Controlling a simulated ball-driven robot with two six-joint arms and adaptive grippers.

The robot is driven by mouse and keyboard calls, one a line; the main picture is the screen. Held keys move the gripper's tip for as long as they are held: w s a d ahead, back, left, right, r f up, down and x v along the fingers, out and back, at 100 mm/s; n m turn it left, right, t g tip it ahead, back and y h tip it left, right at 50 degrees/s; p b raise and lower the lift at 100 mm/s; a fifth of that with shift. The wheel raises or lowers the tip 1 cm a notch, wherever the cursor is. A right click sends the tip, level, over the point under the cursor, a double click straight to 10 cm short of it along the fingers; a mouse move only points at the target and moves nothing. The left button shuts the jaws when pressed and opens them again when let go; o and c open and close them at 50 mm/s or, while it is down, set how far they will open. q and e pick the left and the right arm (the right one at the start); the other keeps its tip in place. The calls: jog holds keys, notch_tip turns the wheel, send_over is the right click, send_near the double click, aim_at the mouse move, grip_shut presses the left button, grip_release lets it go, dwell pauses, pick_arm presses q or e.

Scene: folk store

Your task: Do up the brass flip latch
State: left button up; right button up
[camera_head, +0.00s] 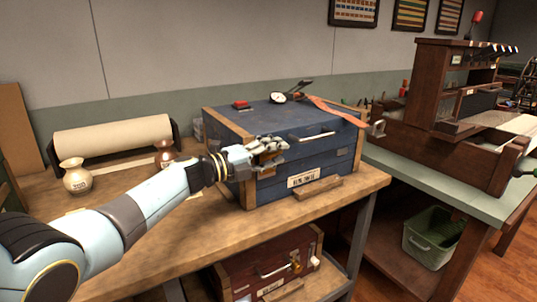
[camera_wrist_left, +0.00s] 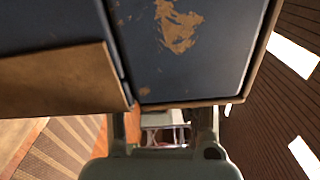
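A blue chest (camera_head: 328,152) with wooden corner trim stands on the wooden table, its lid down. My left gripper (camera_head: 262,153) is at the upper left part of the chest's front face and covers part of it. The brass flip latch cannot be made out; that area is hidden by my gripper. In the left wrist view, blue chest panels (camera_wrist_left: 205,60) with worn paint and wooden trim fill the upper part. My left gripper's fingers (camera_wrist_left: 162,125) stand apart at the chest's lower edge in that view, with nothing seen held between them. My right gripper is not in view.
A red case (camera_head: 240,268) sits under the table. A red item (camera_head: 241,104), a dial (camera_head: 278,98) and an orange strap (camera_head: 335,108) lie on the lid. A paper roll (camera_head: 112,136) and vase (camera_head: 75,176) stand left. A wooden loom-like frame (camera_head: 440,120) stands right.

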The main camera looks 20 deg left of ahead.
pick_arm(q)
jog(key=v, duration=1.2)
dwell(0.4)
